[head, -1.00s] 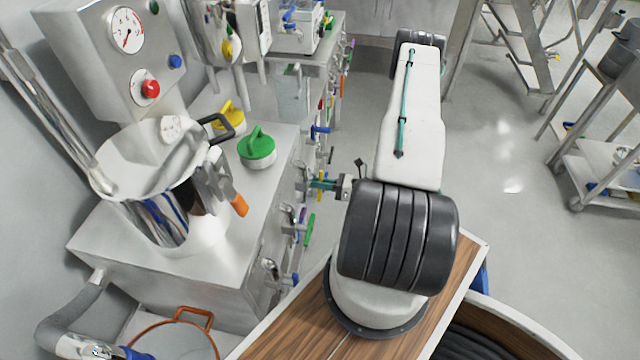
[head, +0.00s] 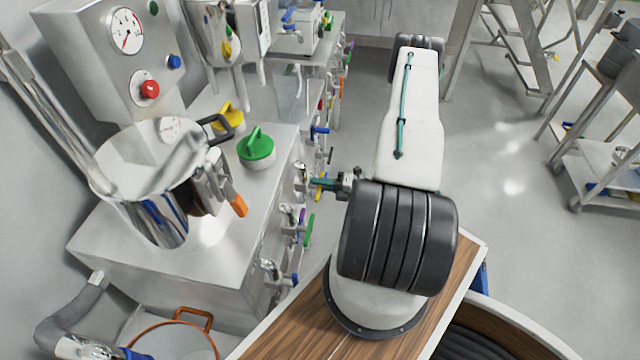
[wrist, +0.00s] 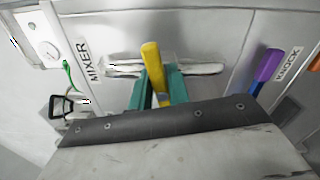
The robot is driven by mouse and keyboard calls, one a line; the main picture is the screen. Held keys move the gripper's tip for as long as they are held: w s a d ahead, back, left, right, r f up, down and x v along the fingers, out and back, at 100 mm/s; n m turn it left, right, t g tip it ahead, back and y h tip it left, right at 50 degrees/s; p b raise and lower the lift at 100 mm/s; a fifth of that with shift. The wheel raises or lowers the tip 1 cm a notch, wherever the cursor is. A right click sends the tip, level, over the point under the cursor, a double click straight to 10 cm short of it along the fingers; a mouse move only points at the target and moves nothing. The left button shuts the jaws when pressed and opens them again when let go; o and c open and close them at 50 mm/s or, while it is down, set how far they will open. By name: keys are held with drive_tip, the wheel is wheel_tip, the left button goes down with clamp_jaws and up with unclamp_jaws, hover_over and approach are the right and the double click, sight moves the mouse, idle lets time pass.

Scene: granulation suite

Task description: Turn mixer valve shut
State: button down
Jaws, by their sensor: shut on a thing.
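The mixer valve has a yellow lever handle (wrist: 152,62) and sits beside a label reading MIXER (wrist: 91,62) in the wrist view. Its pale pipe (wrist: 202,68) runs left to right behind the handle, and the lever lies roughly crosswise to it in the picture. My gripper (wrist: 158,88) is shut on the yellow handle, with one teal finger on each side. The lower part of the handle is hidden by my gripper's dark body. In the head view, my gripper (head: 326,184) reaches left to the cabinet front, and a bit of the yellow handle (head: 319,186) shows there.
A purple-handled valve (wrist: 267,65) by a KNOCK label (wrist: 288,64) is close on the right. More valves, including a blue one (head: 320,130) and a green one (head: 309,229), line the cabinet front. Open floor (head: 500,220) lies to the right.

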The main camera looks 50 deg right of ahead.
drive_tip(key=shift+f+m, duration=0.15)
drive_tip(key=shift+m, duration=0.95)
drive_tip(key=c, duration=1.3)
unclamp_jaws()
drive_tip(key=shift+c, duration=0.2)
drive_tip(key=v, duration=0.7)
drive_tip(key=shift+s+d, duration=0.15)
drive_tip(key=shift+s, duration=0.25)
